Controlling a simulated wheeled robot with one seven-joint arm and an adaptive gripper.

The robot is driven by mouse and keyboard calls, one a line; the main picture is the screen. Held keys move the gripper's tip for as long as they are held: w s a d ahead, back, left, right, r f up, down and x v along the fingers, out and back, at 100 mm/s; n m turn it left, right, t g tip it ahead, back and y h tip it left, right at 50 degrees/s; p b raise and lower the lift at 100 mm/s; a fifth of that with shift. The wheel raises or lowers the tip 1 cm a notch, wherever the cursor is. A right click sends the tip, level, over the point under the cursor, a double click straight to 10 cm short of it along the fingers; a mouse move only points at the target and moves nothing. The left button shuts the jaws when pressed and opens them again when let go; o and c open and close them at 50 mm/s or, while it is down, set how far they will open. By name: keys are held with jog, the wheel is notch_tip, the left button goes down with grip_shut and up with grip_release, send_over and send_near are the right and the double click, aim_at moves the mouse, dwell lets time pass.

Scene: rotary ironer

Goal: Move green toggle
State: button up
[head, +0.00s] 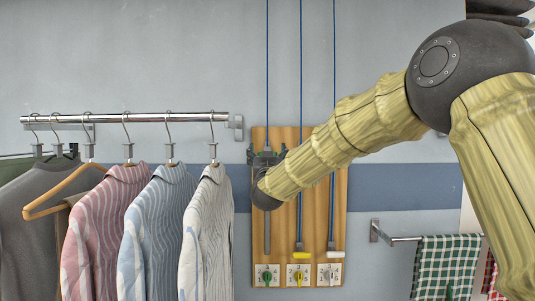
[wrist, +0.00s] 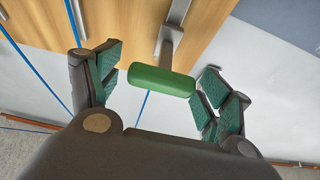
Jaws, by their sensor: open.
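The green toggle (wrist: 162,81) is a rounded green bar on a grey metal stem, in front of the wooden board (head: 305,150). In the wrist view it lies between the two fingers of my gripper (wrist: 160,66). The fingers are open; its right end is close to the right finger, and I cannot tell whether they touch. A gap shows at its left end. In the head view my gripper (head: 267,156) is at the board's upper left, and my arm hides the toggle there.
A yellow handle (head: 302,255) and a white handle (head: 336,254) hang on cords at the board's lower right. Rotary knobs, one green (head: 267,279), sit below. Shirts (head: 155,235) hang at left from a rail (head: 125,117). A checked towel (head: 446,268) hangs at right.

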jog(key=shift+s+f, duration=0.1)
jog(key=v, duration=1.1)
jog(key=shift+s, duration=0.4)
jog(key=shift+f, duration=0.1)
